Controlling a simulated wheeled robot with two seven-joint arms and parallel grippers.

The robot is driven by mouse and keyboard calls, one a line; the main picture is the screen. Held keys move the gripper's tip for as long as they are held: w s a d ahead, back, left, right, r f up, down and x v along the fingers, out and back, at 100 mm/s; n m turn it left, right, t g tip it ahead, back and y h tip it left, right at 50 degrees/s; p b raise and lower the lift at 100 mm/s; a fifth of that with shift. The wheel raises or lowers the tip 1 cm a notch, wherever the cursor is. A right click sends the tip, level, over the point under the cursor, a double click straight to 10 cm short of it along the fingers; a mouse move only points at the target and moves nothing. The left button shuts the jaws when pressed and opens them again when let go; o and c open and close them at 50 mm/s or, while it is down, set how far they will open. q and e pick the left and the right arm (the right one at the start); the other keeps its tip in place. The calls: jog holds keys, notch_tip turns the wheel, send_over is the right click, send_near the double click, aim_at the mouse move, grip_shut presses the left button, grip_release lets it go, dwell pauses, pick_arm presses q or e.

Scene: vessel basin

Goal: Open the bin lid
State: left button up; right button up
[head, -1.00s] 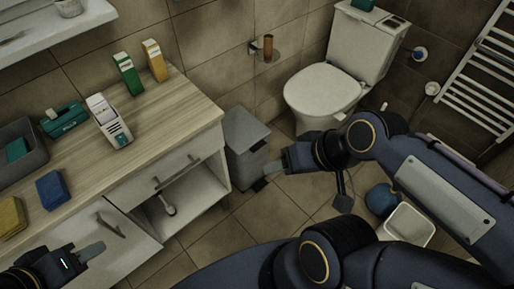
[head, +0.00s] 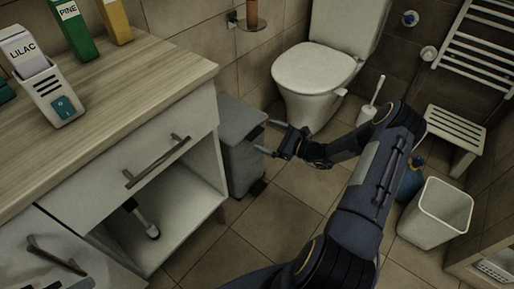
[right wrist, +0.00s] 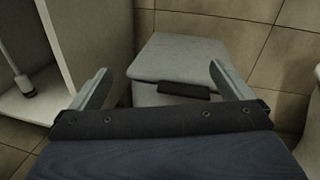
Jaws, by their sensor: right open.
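The grey bin (head: 240,165) stands on the floor beside the cabinet, with its flat lid (head: 238,112) closed. In the right wrist view the lid (right wrist: 180,55) has a dark tab (right wrist: 184,90) at its near edge. My right gripper (head: 262,136) is open and empty in front of the bin, near lid height, its fingers pointing at the bin. In the right wrist view its fingers (right wrist: 160,72) are spread to either side of the tab; I cannot tell whether they touch the bin. Of my left gripper, only what seems a fingertip (head: 78,284) shows at the bottom edge.
The wooden-topped cabinet (head: 130,85) stands left of the bin, its lower compartment (head: 165,215) open. The toilet (head: 318,80) stands behind to the right. A white basket (head: 437,212) and a stool (head: 456,130) are at right. The floor before the bin is clear.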

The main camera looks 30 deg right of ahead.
aim_at(252, 131)
jog(key=d+f+m+t+h+b, duration=0.1)
jog(key=d+f+m+t+h, duration=0.2)
jog(key=f, duration=0.4)
pick_arm(q)
jog(key=f, duration=0.1)
jog(key=f+b, duration=0.1)
jog(key=f, duration=0.1)
jog(key=f+b, duration=0.1)
jog(key=shift+w+a+f, duration=0.15)
jog(key=shift+w+a, duration=0.1)
jog(key=shift+w, duration=0.1)
pick_arm(e)
jog(key=shift+m+g, duration=0.3)
jog(key=shift+g, duration=0.4)
jog(key=x, duration=0.7)
jog(key=shift+w+a+r, duration=0.15)
jog(key=shift+w+r, duration=0.05)
jog(key=shift+w, duration=0.15)
